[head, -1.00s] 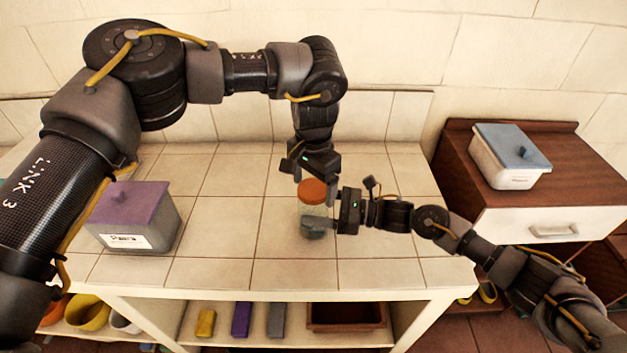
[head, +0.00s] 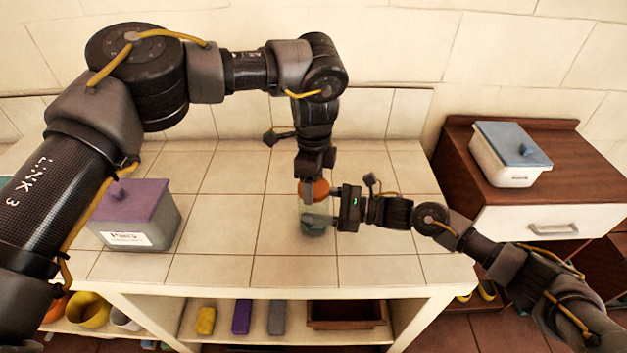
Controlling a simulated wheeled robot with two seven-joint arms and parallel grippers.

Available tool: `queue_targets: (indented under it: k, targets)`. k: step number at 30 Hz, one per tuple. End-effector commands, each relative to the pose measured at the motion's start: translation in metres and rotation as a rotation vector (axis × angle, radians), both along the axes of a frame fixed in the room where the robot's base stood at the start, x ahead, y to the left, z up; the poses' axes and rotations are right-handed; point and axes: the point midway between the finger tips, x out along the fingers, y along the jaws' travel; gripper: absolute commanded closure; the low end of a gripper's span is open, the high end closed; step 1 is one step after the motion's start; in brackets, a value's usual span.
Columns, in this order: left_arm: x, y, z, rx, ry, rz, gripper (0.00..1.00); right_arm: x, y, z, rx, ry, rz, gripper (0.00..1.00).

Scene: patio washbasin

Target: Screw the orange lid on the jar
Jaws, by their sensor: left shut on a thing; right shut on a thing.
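The orange lid (head: 320,189) sits on top of the clear jar (head: 313,210), which stands on the tiled counter; I cannot tell how tightly the lid is seated. My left gripper (head: 311,182) reaches down from above and is shut on the lid, hiding part of it. My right gripper (head: 320,221) comes in from the right and is shut on the jar's body, covering its lower part.
A grey box with a purple lid (head: 135,206) stands on the counter (head: 225,215) at the left. A white box with a blue lid (head: 510,155) sits on the brown cabinet at the right. The shelf below holds a brown tray (head: 345,314) and several small blocks. The front counter tiles are clear.

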Motion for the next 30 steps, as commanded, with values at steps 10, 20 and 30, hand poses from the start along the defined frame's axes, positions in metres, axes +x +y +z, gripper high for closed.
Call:
queue_targets:
  k: [10, 20, 30]
  targets:
    - [0.0008, -0.0001, -0.0004, -0.002, 0.0, -0.907, 0.63, -0.0003, 0.0, -0.0002, 0.0, 0.0, 0.001, 0.97]
    - [0.0011, -0.0007, -0.0005, -0.003, -0.002, -1.343, 0.63, -0.0006, 0.0002, -0.0003, 0.0, 0.0, 0.001, 0.97]
    - [0.0009, -0.0007, -0.0006, -0.004, 0.0, -1.341, 0.11, -0.0006, 0.0003, -0.0003, 0.0, 0.001, 0.001, 0.97]
